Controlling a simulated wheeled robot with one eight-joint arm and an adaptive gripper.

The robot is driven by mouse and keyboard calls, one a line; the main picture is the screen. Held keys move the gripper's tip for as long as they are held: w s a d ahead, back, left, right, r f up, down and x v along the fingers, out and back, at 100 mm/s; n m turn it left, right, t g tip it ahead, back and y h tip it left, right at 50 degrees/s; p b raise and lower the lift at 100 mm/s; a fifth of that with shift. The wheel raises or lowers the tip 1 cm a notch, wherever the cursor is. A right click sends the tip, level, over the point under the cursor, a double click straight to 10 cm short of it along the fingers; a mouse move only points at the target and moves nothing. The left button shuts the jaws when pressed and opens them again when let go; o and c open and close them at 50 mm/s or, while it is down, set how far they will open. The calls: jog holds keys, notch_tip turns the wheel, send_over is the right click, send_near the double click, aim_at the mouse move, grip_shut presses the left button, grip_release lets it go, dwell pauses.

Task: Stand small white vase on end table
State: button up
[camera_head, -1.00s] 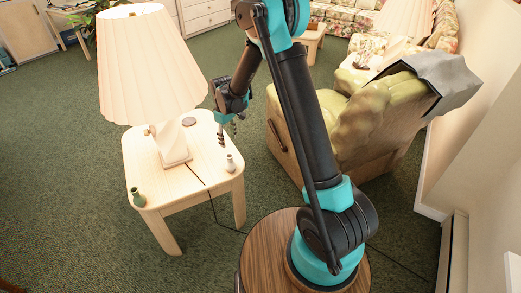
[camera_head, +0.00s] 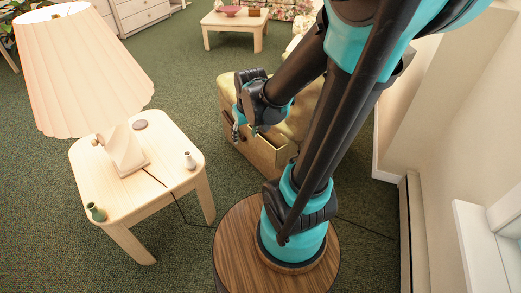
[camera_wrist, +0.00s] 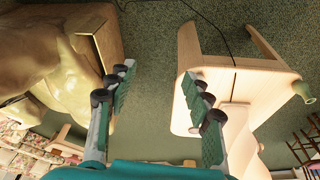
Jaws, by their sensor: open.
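The small white vase (camera_head: 190,161) stands upright on the end table (camera_head: 165,140), near its right edge in the head view. It rests on the bare wooden top, apart from the lamp. My gripper (camera_head: 238,132) is off to the right of the table, in front of the armchair, and is not touching the vase. In the wrist view my gripper (camera_wrist: 158,87) has its fingers spread wide with nothing between them. The end table (camera_wrist: 245,78) shows at the right there; I cannot make out the white vase in that view.
A lamp (camera_head: 123,150) stands mid-table, with a dark round disc (camera_head: 140,125) behind it. A green vase (camera_head: 96,212) is at the near left corner. An armchair (camera_head: 290,125) stands beyond my gripper. Carpet lies between table and chair.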

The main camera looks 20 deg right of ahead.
jog(key=s+d+f+m, duration=0.1)
jog(key=s+d+m, duration=0.1)
jog(key=s, duration=0.5)
jog(key=shift+d+f+t, duration=0.35)
jog(key=shift+d+t, duration=0.05)
jog(key=shift+d, duration=0.25)
